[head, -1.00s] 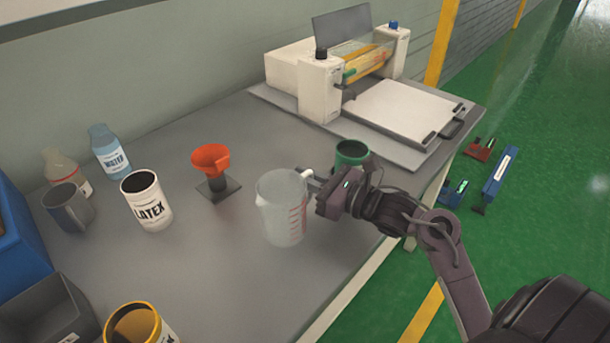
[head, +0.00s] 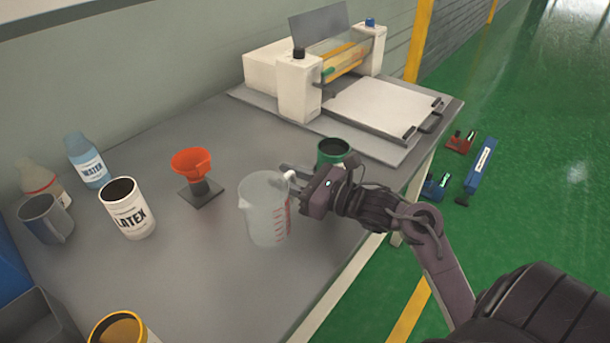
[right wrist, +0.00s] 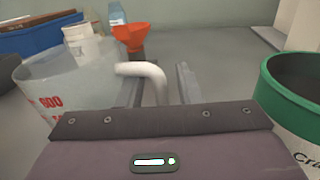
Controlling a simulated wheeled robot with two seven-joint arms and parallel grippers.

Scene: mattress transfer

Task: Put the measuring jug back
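The clear measuring jug (head: 263,215) with red markings stands upright on the grey table, its white handle turned toward my right gripper. My right gripper (head: 290,178) is at the handle. In the right wrist view, the jug (right wrist: 60,88) is at the left, and its curved handle (right wrist: 156,80) lies between the two fingers of my right gripper (right wrist: 162,90). The fingers are apart, with a visible gap between the handle and the right-hand finger. My left gripper is not in view.
A green-rimmed can (head: 333,152) stands close behind my right gripper. An orange funnel (head: 192,165) on a stand, a LATEX can (head: 128,210), a grey mug (head: 45,220) and a yellow can (head: 118,328) are also on the table. A roller machine (head: 330,75) is at the back.

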